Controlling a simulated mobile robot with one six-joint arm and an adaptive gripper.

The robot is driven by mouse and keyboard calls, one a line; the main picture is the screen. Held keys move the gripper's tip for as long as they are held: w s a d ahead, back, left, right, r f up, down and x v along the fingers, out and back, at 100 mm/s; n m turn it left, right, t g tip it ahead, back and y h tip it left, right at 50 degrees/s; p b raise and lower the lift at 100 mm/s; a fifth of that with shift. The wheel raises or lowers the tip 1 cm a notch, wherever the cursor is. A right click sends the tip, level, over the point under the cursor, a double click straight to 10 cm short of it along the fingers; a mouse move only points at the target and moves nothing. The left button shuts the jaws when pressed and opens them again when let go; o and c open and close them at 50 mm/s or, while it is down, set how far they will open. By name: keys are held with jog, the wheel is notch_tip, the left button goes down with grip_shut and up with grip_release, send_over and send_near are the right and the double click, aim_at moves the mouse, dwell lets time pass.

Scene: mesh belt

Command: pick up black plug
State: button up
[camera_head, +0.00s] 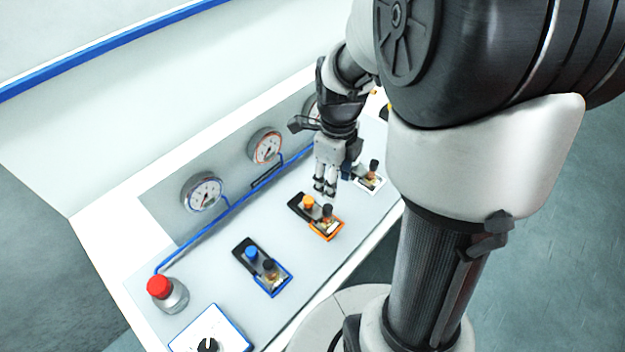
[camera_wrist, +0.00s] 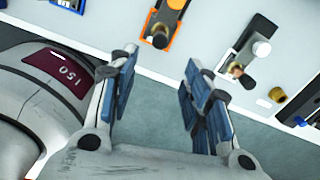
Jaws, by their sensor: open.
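Several black plug-like pieces stand on the panel. One black piece (camera_head: 374,165) stands in a white-framed holder (camera_head: 371,184) to the right of my gripper. It also shows at the upper right of the wrist view (camera_wrist: 264,27), next to a round white top and a brass piece. I cannot tell which is the task's black plug. My gripper (camera_head: 325,188) is open, empty and above the panel, fingers pointing down.
Gauges (camera_head: 204,193) and a blue pipe (camera_head: 235,207) line the back of the panel. A red button (camera_head: 160,287) and a black-knobbed box (camera_head: 211,333) are at the left end. The panel's front edge (camera_wrist: 190,88) passes behind my fingers in the wrist view.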

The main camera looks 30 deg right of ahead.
aim_at(328, 207)
notch_tip(328, 207, down, 8)
jog(key=shift+r+b, duration=0.15)
jog(key=shift+b, duration=0.8)
jog(key=f, duration=0.2)
jog(key=f+b, duration=0.2)
jog(key=f, duration=0.1)
jog(key=shift+w+a+f, duration=0.3)
jog(key=shift+r, duration=0.1)
jog(key=shift+c, duration=0.6)
jog(key=c, duration=0.9)
